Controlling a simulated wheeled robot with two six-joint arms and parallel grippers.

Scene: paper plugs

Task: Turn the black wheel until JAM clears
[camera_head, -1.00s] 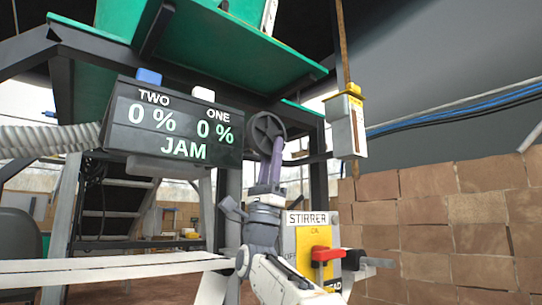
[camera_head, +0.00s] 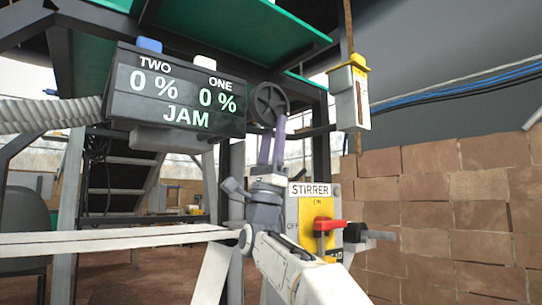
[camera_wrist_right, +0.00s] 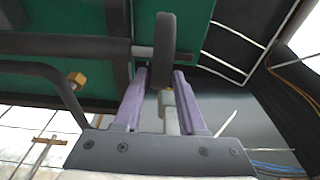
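The black wheel (camera_head: 269,104) is a spoked handwheel just right of the dark display box (camera_head: 178,98), which reads TWO 0 %, ONE 0 % and JAM. My right gripper (camera_head: 279,120) reaches up to the wheel's lower rim with its purple fingers upright. In the right wrist view the wheel (camera_wrist_right: 165,45) shows edge-on, its lower rim dipping between the fingertips. The right gripper (camera_wrist_right: 160,75) is open there, with a gap showing at the left finger; whether the right finger touches the rim is unclear. My left gripper is out of view.
A STIRRER switch (camera_head: 320,222) with a red handle on a yellow plate stands close right of my right wrist. A yellow-topped box (camera_head: 349,95) hangs right of the wheel. A green platform (camera_head: 235,40) is overhead. Brick walling (camera_head: 450,205) fills the right.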

